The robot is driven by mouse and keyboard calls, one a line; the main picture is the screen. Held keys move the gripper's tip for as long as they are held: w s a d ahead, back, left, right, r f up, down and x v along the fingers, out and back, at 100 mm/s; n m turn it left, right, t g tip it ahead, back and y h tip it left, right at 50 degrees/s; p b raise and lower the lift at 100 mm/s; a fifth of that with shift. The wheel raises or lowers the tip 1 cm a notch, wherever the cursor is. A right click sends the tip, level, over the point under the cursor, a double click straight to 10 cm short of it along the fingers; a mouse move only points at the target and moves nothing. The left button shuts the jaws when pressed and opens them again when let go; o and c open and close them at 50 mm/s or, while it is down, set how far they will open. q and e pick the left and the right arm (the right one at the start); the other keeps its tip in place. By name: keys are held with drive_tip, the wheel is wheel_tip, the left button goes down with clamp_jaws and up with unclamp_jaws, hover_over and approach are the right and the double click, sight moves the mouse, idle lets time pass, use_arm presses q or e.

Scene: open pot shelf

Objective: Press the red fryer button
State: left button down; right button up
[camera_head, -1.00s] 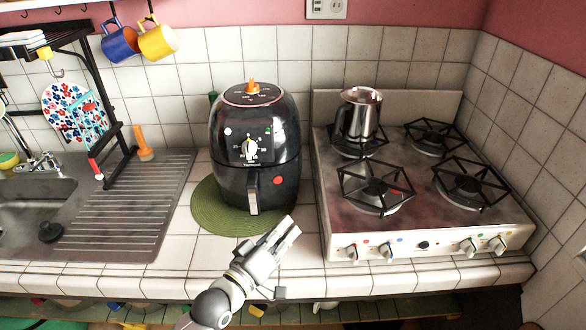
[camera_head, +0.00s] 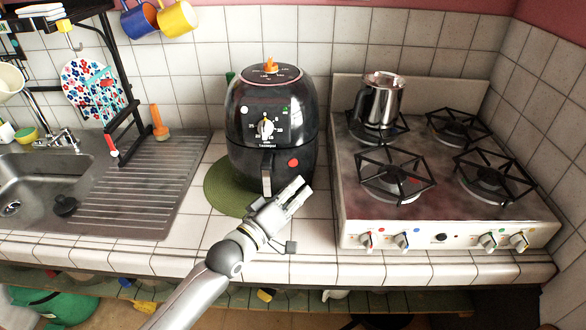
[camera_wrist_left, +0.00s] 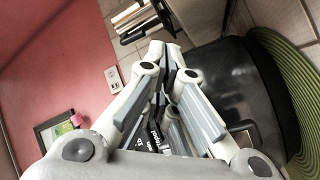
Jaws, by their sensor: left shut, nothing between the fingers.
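The black fryer (camera_head: 245,130) stands on a round green mat (camera_head: 217,188) on the white tiled counter. Its red button (camera_head: 293,163) is on the lower front, right of the handle (camera_head: 267,172). My left gripper (camera_head: 303,188) is shut and empty, in front of the fryer, just below the red button in the head view. I cannot tell whether it touches the fryer. In the left wrist view, the shut fingers (camera_wrist_left: 166,62) show beside the dark fryer body (camera_wrist_left: 232,78); the button is not visible there. My right gripper is not in view.
A stove (camera_head: 350,205) with a metal pot (camera_head: 383,97) stands to the right. A sink (camera_head: 35,180) and grooved drainboard (camera_head: 150,190) lie to the left, with a black rack (camera_head: 128,138). Blue and yellow mugs (camera_head: 177,18) hang above. Counter left of the stove's front is clear.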

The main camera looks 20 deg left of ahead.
sight(293, 163)
use_arm(q)
drive_tip(key=w, duration=0.1)
drive_tip(key=w+a, duration=0.1)
drive_tip(key=w+b, duration=0.1)
drive_tip(key=shift+w+a, duration=0.3)
drive_tip(key=shift+a, duration=0.05)
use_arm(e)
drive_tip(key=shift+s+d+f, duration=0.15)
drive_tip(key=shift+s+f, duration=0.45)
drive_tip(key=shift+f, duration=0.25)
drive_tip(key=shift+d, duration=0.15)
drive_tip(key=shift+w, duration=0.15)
use_arm(q)
drive_tip(key=shift+w, duration=0.1)
drive_tip(key=shift+w+a, duration=0.15)
drive_tip(key=shift+w, duration=0.15)
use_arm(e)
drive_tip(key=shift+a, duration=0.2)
use_arm(q)
drive_tip(key=shift+w, duration=0.1)
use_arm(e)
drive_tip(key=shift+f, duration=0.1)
